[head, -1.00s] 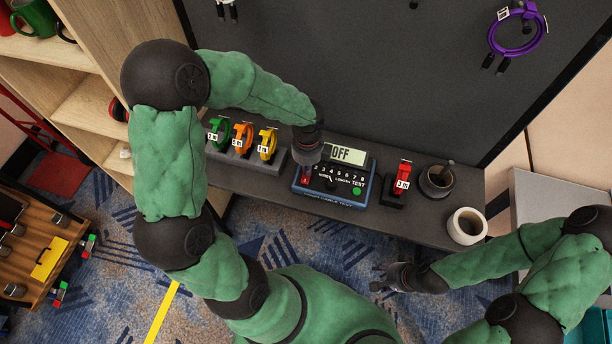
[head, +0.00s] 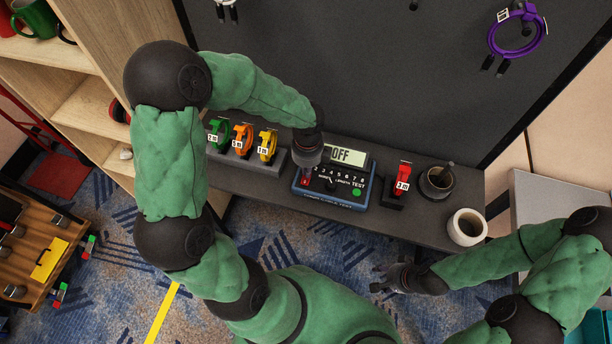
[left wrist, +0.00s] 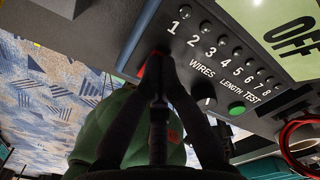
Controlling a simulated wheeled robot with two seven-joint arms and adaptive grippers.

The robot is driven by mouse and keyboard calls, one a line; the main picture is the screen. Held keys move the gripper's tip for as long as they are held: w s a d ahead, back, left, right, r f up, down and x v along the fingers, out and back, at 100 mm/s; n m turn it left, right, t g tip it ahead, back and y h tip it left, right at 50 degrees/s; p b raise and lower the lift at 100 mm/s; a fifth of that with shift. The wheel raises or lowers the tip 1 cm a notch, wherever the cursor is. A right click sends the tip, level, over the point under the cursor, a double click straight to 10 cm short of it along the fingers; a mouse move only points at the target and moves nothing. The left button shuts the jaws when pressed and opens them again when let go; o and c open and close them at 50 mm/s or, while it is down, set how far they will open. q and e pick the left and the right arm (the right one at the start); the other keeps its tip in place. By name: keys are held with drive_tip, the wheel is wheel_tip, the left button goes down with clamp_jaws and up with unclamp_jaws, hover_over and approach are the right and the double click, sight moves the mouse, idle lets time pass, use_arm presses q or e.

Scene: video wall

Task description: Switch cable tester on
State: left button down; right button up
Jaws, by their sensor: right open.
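The cable tester (head: 335,195) lies on the shelf, a dark box with a blue edge, numbered positions 1 to 8, a green TEST button (head: 356,192) and a display (head: 345,156) reading OFF. Its red switch (head: 305,182) is at the front left; in the left wrist view the red switch (left wrist: 150,66) is partly hidden behind my fingertips. My left gripper (head: 306,170) points down at the switch with its fingers together; I cannot tell whether they touch it. The fingertips also show in the left wrist view (left wrist: 160,58). My right gripper (head: 384,279) is open and empty, in front of the shelf.
Green, orange and yellow cables (head: 241,140) stand in a holder left of the tester. A red cable (head: 402,181), a dark cup (head: 436,182) and a white cup (head: 466,227) stand to its right. A dark wall panel (head: 380,80) rises behind.

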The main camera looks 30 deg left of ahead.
use_arm(q)
drive_tip(key=shift+r+p, duration=3.05)
drive_tip(key=shift+r, duration=0.25)
drive_tip(key=shift+f, duration=0.1)
